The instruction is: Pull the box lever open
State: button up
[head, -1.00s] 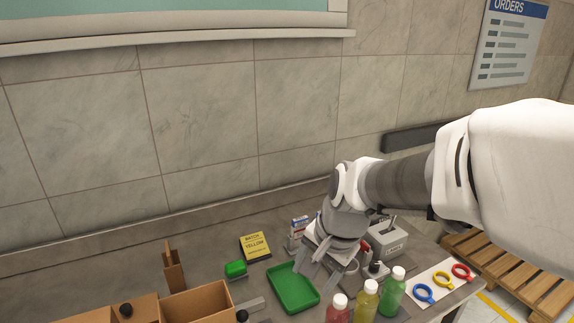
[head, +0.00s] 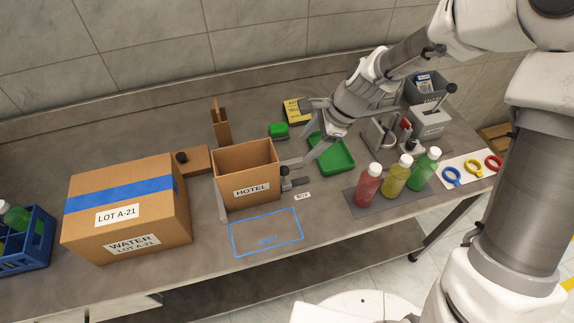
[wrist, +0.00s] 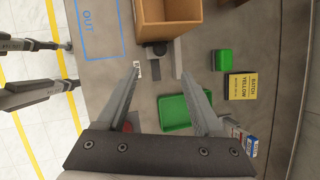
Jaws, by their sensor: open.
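The box lever (head: 286,171) is a small fixture with a dark round knob, right of the open cardboard box marked HOTEL (head: 232,172). A small BOX label (head: 303,196) lies on the table by it. In the wrist view the lever's knob (wrist: 159,48) shows just beyond my fingertips, with the BOX label (wrist: 138,69) at the left fingertip. My gripper (head: 307,132) is open and empty, its fingers spread above the table between the box and the green tray (head: 340,166). The gripper (wrist: 160,71) appears apart from the knob. How the lever is set is hard to tell.
Bottles (head: 396,181) stand on a grey mat at right. The blue OUT outline (head: 266,233) is clear.

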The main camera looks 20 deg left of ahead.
aim_at(286, 169)
jog(key=x, duration=1.3)
jog(key=shift+f, duration=0.15)
grip_shut()
dwell(1.0)
